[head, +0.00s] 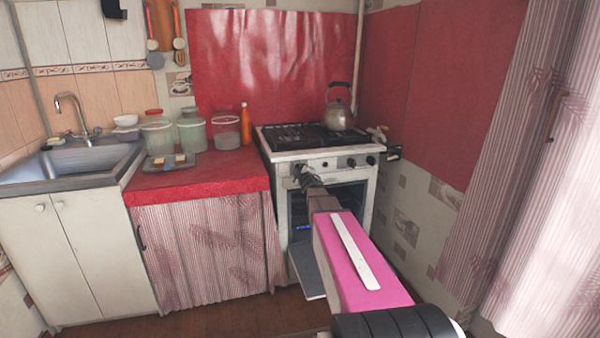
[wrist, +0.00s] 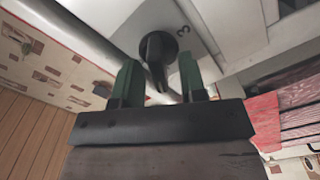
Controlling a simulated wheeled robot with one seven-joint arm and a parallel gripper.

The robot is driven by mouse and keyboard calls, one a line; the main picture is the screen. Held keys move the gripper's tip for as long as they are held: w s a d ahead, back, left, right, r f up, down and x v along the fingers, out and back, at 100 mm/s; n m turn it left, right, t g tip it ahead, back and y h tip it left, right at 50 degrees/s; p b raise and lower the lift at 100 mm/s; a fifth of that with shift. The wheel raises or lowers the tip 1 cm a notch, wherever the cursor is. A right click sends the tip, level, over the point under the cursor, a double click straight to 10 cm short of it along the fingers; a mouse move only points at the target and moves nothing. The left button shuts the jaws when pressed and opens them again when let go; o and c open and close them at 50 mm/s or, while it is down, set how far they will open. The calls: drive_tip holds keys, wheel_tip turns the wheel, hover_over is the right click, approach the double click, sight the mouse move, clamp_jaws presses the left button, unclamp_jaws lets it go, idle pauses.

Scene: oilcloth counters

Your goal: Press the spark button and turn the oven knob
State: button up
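The white stove (head: 318,156) stands at the back, with several dark knobs along its front panel. My arm reaches to the left end of this panel, and my gripper (head: 301,174) is there. In the wrist view, a black knob (wrist: 157,48) lies ahead, between the two green fingers of my gripper (wrist: 160,80). The fingers are apart, with a visible gap on each side of the knob's grip. A mark like a "3" is beside the knob. Which knob is the oven knob is not clear. I cannot make out the spark button. The oven door (head: 308,272) appears lowered, partly hidden by my arm.
A kettle (head: 339,112) stands on the stove top. The red-covered counter (head: 200,181) to the left holds jars, an orange bottle (head: 246,124) and a small tray (head: 158,163). The wall and curtain (head: 540,170) bound the right side.

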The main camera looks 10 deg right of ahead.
drive_tip(key=s, duration=1)
drive_tip(key=shift+s+d, duration=0.15)
drive_tip(key=shift+s, duration=0.2)
